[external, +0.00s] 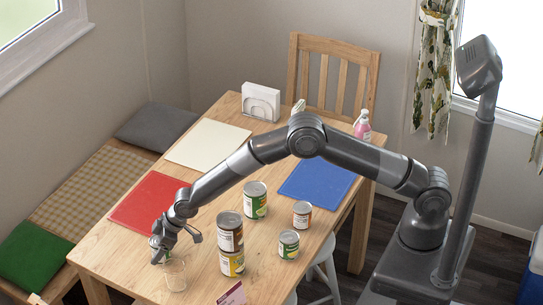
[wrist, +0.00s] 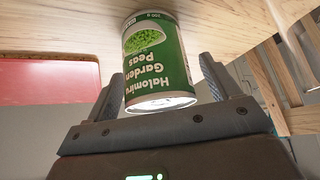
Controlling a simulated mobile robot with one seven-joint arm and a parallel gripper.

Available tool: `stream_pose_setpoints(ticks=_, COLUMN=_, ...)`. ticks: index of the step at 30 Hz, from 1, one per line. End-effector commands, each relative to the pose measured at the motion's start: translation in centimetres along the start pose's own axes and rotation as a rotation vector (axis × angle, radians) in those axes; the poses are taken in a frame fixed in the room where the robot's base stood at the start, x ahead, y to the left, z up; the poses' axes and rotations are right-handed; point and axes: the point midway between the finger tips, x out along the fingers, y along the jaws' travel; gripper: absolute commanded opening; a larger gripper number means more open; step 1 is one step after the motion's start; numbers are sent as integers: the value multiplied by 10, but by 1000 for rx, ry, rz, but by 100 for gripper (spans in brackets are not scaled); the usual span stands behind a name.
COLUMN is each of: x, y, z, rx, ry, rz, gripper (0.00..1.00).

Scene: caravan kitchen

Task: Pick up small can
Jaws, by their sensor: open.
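A green can labelled garden peas (wrist: 160,65) shows in the wrist view, appearing upside down. My gripper (wrist: 163,88) is open, with one finger on each side of this can. Gaps show between the can and the fingers. In the external view my gripper (external: 160,250) is low at the table's left front, and a green can there (external: 154,242) is mostly hidden by it. Two small cans stand at the right: one brown and white (external: 302,215), one green (external: 289,244). A larger green can (external: 255,201) stands behind the brown can (external: 230,232) stacked on a yellow can (external: 232,263).
A red mat (external: 135,213), a white mat (external: 207,143) and a blue mat (external: 316,180) lie on the table (external: 200,245). A napkin holder (external: 261,101) and pink bottle (external: 362,127) stand farther back.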

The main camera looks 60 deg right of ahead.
Motion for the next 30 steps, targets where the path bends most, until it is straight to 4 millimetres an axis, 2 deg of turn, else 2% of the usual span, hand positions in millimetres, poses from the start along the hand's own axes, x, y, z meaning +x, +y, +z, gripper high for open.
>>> stream_pose_setpoints(ticks=5, x=0, y=0, z=0, rx=0, ry=0, rz=0, gripper=81)
stream_pose_setpoints(ticks=24, x=-1, y=0, z=0, rx=0, ry=0, rz=0, gripper=29)
stream_pose_setpoints(ticks=30, x=-1, y=0, z=-1, rx=0, ry=1, rz=0, gripper=27)
